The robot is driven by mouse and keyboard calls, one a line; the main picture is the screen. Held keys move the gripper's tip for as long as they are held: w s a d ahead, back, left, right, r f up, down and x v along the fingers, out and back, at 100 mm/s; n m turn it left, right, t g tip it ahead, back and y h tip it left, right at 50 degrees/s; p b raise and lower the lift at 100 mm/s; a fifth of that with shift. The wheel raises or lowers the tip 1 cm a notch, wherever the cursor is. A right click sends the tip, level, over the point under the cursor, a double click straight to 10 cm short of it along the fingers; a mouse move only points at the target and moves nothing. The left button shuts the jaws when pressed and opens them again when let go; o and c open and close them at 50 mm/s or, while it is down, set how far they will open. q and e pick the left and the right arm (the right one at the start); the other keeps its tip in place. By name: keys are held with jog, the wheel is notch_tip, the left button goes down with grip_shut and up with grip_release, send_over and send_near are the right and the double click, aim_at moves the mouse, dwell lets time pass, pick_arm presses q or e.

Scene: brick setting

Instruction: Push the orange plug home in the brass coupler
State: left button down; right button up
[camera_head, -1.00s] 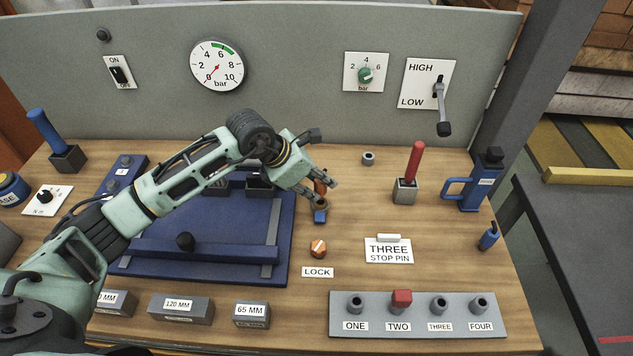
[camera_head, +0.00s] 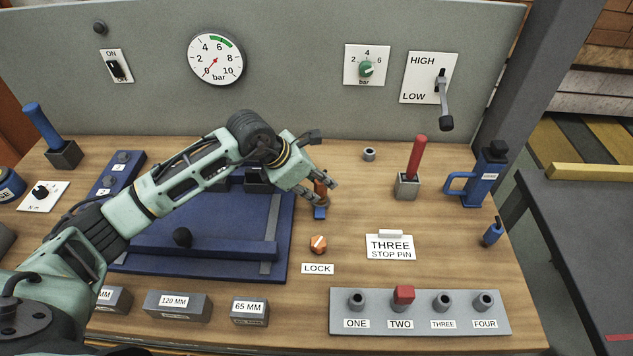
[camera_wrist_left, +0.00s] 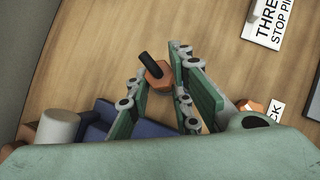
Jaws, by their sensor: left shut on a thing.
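The orange plug (camera_head: 321,187) is at the tips of my left gripper (camera_head: 326,194), just right of the blue fixture. In the left wrist view an orange six-sided body with a dark stem (camera_wrist_left: 158,76) lies between the fingertips (camera_wrist_left: 160,68). The brass coupler (camera_head: 321,201) shows as a small brownish ring under the plug, above a blue base (camera_head: 320,213). My fingers partly cover it. The plug appears in line with the coupler, but I cannot tell how deep it sits. My left gripper is shut on the plug. My right gripper is out of view.
The blue fixture plate (camera_head: 200,225) lies under my left arm. An orange LOCK knob (camera_head: 318,244) is in front of the coupler. A STOP PIN card (camera_head: 390,247), a red-handled lever (camera_head: 414,165) and a grey socket block (camera_head: 420,326) stand to the right. Bare wood lies between.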

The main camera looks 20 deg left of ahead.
aim_at(316, 182)
pick_arm(q)
jog(key=shift+f+b, duration=0.55)
jog(key=shift+f, duration=0.15)
jog(key=c, duration=1.5)
grip_release()
jog(key=shift+r, duration=0.1)
jog(key=shift+c, duration=0.2)
jog(key=shift+o, duration=0.3)
jog(key=o, duration=0.4)
jog(key=shift+r+p, duration=1.5)
jog(key=shift+r, duration=1.5)
